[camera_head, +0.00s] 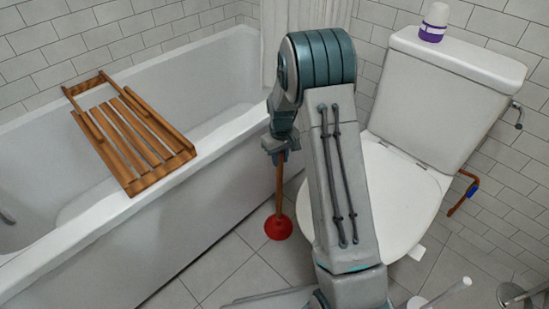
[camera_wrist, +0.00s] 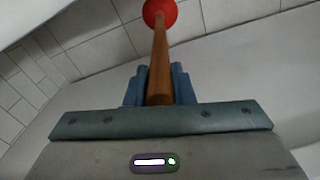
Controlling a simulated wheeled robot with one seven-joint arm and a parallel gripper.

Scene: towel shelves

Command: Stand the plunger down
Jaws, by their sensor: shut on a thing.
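The plunger has a wooden handle (camera_head: 279,185) and a red rubber cup (camera_head: 278,227). It hangs close to upright with the cup down, between the bathtub and the toilet. My gripper (camera_head: 279,150) is shut on the upper part of the handle. In the wrist view the gripper (camera_wrist: 160,85) has its blue fingers on both sides of the handle (camera_wrist: 160,50), and the red cup (camera_wrist: 160,10) shows at the far end. The cup appears at or near the tiled floor (camera_head: 235,265); I cannot tell whether it touches.
The bathtub (camera_head: 215,190) stands on the left with a wooden rack (camera_head: 135,135) across its rim. The toilet (camera_head: 400,200) is on the right, with a purple and white container (camera_head: 433,22) on its tank. Some floor in front of the plunger is clear.

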